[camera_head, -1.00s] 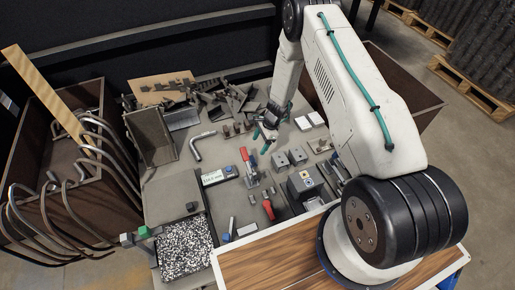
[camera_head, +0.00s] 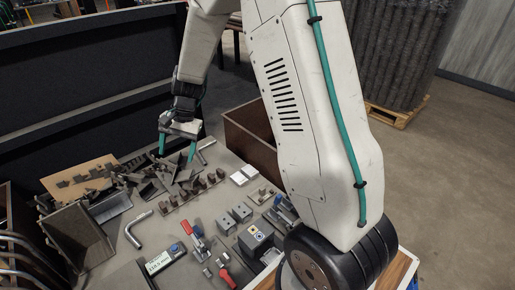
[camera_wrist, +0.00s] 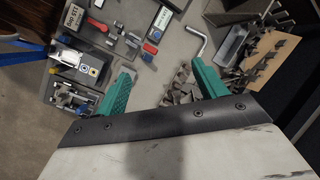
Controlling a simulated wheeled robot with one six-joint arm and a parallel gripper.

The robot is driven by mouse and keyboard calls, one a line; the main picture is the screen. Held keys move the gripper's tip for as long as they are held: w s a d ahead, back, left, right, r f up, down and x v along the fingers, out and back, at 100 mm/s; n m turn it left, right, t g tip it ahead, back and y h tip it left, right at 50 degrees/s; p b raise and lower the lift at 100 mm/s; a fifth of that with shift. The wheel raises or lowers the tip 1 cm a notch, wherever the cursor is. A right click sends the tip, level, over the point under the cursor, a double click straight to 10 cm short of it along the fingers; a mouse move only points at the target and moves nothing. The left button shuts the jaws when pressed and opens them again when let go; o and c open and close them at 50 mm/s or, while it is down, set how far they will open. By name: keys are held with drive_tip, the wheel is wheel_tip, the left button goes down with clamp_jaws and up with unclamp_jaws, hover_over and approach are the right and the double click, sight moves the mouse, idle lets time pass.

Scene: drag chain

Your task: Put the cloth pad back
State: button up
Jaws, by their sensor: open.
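My gripper (camera_head: 177,150) is open, with two teal fingers pointing down above the far part of the workbench. In the wrist view the fingers (camera_wrist: 162,68) are spread wide with nothing between them. I cannot tell whether either is the cloth pad. No pad shows clearly in the wrist view.
Dark metal scraps (camera_head: 165,180) crowd the bench below the gripper. A bent metal tube (camera_head: 134,232), a red-handled clamp (camera_head: 190,230), a digital gauge (camera_head: 160,262) and grey blocks (camera_head: 240,212) stand nearer.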

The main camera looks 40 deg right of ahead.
drive_tip(key=s+r+n+h, duration=0.1)
drive_tip(key=s+r+n, duration=0.4)
drive_tip(key=s+r, duration=0.95)
drive_tip(key=s+d+r+n+h, duration=0.1)
drive_tip(key=s+r+n, duration=0.1)
drive_tip(key=s, duration=0.7)
drive_tip(key=s+d+r+n+t+h, duration=0.1)
drive_tip(key=s+r+n+h, duration=0.1)
drive_tip(key=s, duration=0.7)
drive_tip(key=shift+s+d+r, duration=0.15)
drive_tip(key=shift+s+d, duration=0.05)
drive_tip(key=shift+d, duration=0.1)
